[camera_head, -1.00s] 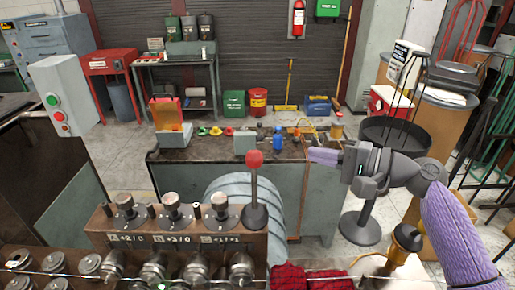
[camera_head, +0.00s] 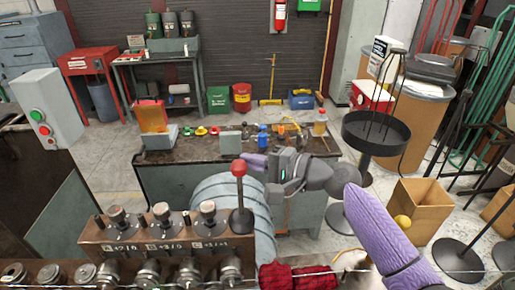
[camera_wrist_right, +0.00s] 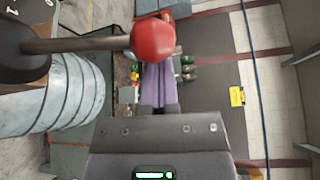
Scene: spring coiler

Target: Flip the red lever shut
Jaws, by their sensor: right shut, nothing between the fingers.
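The red lever is a dark rod with a red ball knob (camera_head: 239,168). It stands upright at the right end of the coiler's brown housing (camera_head: 150,240). In the right wrist view the knob (camera_wrist_right: 153,40) is large and near, with its rod running off to the left. My right gripper (camera_head: 250,160) is just right of the knob in the head view. Its purple fingers (camera_wrist_right: 158,85) are shut and empty, and they lie partly behind the knob in the wrist view. I cannot tell whether they touch it. My left gripper is not in view.
Several metal knobs (camera_head: 161,214) line the housing top left of the lever. A grey ribbed cylinder (camera_head: 215,195) is behind it. A red cloth-like bundle (camera_head: 300,277) lies in front at right. A workbench (camera_head: 180,155) with small items stands behind. A grey control box (camera_head: 50,108) stands at left.

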